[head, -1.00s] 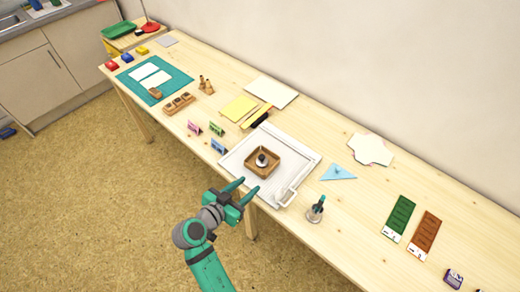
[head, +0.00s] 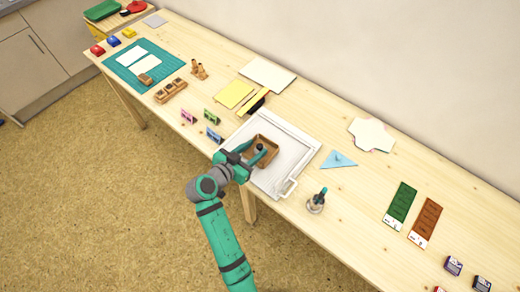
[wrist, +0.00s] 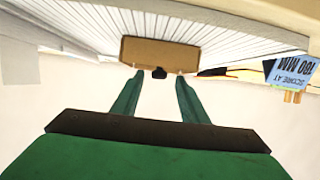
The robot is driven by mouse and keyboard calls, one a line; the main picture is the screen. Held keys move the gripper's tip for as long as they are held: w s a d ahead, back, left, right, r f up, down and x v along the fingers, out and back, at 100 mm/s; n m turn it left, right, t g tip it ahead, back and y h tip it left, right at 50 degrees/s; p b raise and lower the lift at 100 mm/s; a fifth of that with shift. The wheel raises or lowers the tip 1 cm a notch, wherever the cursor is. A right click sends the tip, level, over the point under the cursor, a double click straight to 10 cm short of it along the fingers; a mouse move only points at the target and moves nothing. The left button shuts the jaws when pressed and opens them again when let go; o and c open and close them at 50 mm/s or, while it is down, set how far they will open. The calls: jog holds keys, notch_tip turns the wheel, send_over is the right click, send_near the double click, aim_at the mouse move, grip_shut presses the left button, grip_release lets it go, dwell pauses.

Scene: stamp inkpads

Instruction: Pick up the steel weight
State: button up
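The steel weight (head: 260,147) sits in a small brown wooden tray (head: 274,143) on a large white ribbed tray (head: 303,139). Only its dark knob shows clearly in the head view; its body is mostly hidden by my gripper and the tray. My gripper (head: 257,151) reaches over the near side of the wooden tray, fingers apart and empty. In the wrist view, the knob (wrist: 159,73) shows between the two fingertips (wrist: 159,80), against the brown tray wall (wrist: 160,53). I cannot tell whether the fingers touch it.
Small pink (head: 188,117), green (head: 211,116) and blue (head: 214,135) cards stand left of the white tray. A cone-shaped grey holder (head: 316,202) and a blue triangle (head: 339,160) are to its right. A yellow pad (head: 233,94) lies behind.

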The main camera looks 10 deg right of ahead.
aim_at(260, 145)
jog(key=shift+x, duration=1.8)
jog(key=shift+s+r, duration=0.1)
grip_shut()
jog(key=shift+r, duration=0.1)
